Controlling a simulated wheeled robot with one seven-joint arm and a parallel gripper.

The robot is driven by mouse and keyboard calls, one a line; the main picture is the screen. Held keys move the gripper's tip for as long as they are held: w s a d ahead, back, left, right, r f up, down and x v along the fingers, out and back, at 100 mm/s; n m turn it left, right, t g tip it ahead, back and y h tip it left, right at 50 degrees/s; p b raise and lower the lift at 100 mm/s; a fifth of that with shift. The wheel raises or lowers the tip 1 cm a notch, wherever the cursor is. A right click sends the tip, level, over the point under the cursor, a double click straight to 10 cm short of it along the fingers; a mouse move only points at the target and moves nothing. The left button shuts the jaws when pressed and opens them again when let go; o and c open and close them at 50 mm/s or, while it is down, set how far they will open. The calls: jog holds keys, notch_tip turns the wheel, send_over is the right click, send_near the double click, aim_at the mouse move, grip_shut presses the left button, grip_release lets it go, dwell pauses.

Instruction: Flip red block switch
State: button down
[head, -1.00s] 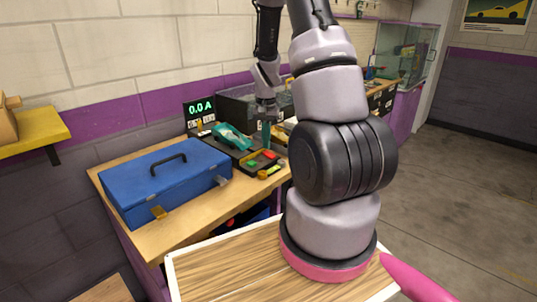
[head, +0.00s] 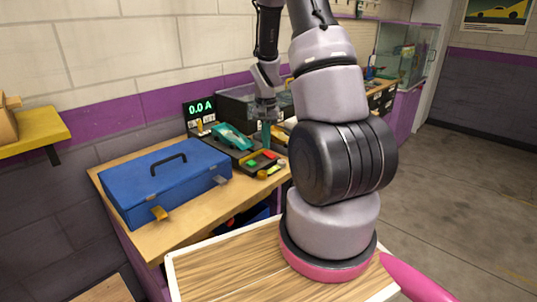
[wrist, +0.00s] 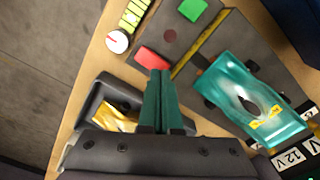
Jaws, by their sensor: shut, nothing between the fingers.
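The red block switch (wrist: 152,58) sits on a dark grey panel in the wrist view, just beyond my fingertips. It also shows small in the head view (head: 269,154), beside a green block (head: 252,163). My gripper's teal fingers (wrist: 160,74) are shut together and empty, pointing down at the panel. In the wrist view the tips overlap the near edge of the red block; I cannot tell whether they touch it. My gripper also shows in the head view (head: 266,144), over the panel's back edge.
A teal slot car (wrist: 250,102) lies right of the fingers. A black tray with a yellow item (wrist: 115,117) is at left. A white-and-red dial (wrist: 117,41) is near the bench edge. A blue toolbox (head: 150,190) and a 0.0 A display (head: 200,108) stand on the bench.

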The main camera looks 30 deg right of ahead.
jog(key=shift+f, duration=0.9)
dwell(0.6)
jog(key=shift+r, duration=3.5)
notch_tip(320, 180, up, 18)
jog(key=n+t+y, duration=0.1)
jog(key=n+t, duration=0.1)
jog(key=t, duration=0.1)
send_over(266, 152)
jog(key=s+a, duration=0.7)
jog(key=s+a+r+n+t+y, duration=0.1)
jog(key=s+a+r+t, duration=0.3)
jog(key=s+r, duration=0.5)
jog(key=s+a, duration=0.2)
jog(key=s, duration=0.1)
jog(key=shift+s+a+r+n, duration=0.2)
jog(key=shift+s+n, duration=0.2)
